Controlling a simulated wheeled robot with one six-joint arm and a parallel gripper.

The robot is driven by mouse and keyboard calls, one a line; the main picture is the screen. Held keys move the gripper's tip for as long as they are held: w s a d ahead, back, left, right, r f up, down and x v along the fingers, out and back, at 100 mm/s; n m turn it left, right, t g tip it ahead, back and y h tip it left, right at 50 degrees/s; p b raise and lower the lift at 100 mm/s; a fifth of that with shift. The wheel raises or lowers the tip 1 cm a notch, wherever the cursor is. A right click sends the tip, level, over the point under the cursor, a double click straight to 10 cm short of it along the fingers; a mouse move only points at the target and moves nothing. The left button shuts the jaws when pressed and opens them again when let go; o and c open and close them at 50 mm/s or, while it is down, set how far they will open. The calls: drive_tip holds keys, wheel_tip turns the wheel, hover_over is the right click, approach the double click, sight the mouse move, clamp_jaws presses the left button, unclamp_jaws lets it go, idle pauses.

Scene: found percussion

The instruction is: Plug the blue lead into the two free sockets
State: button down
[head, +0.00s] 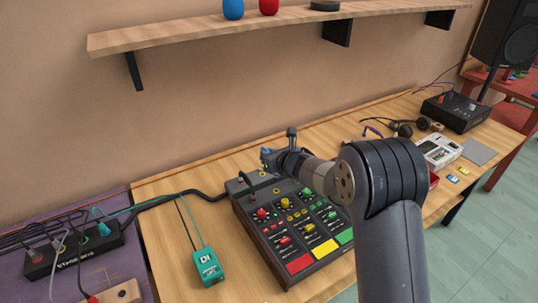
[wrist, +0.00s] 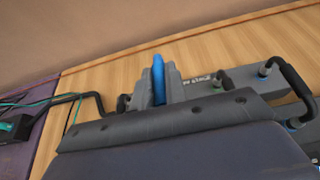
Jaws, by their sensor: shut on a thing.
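My gripper (head: 268,157) is above the rear edge of the mixer (head: 292,262), which carries coloured knobs and red, yellow and green pads. In the wrist view my gripper (wrist: 160,84) is shut on a blue piece, seemingly part of the blue lead (wrist: 158,72). The rest of that lead is hidden. The mixer's grey rear strip (wrist: 203,80) shows behind the fingers, with a green-ringed socket (wrist: 225,84) to their right. I cannot tell which sockets are free.
A teal DI box (head: 208,268) stands left of the mixer. A black stage box (head: 73,252) with several cables is at far left. A wooden shelf (head: 200,32) hangs above. Headphones (head: 405,128) and a black unit (head: 455,112) are at right. Bare tabletop (head: 165,230) shows at left.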

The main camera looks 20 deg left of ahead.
wheel_tip(320, 180, down, 4)
drive_tip(key=b, duration=0.4)
drive_tip(key=shift+r+b, duration=0.15)
drive_tip(key=shift+b, duration=0.6)
idle(1.7)
drive_tip(key=shift+f+b, duration=1.6)
drive_tip(key=shift+b, duration=0.3)
drive_tip(key=c, duration=1.3)
unclamp_jaws()
drive_tip(key=shift+c, duration=0.2)
drive_tip(key=b+v, duration=0.1)
drive_tip(key=v, duration=1)
drive_tip(key=shift+a, duration=0.1)
drive_tip(key=shift+w+a, duration=0.1)
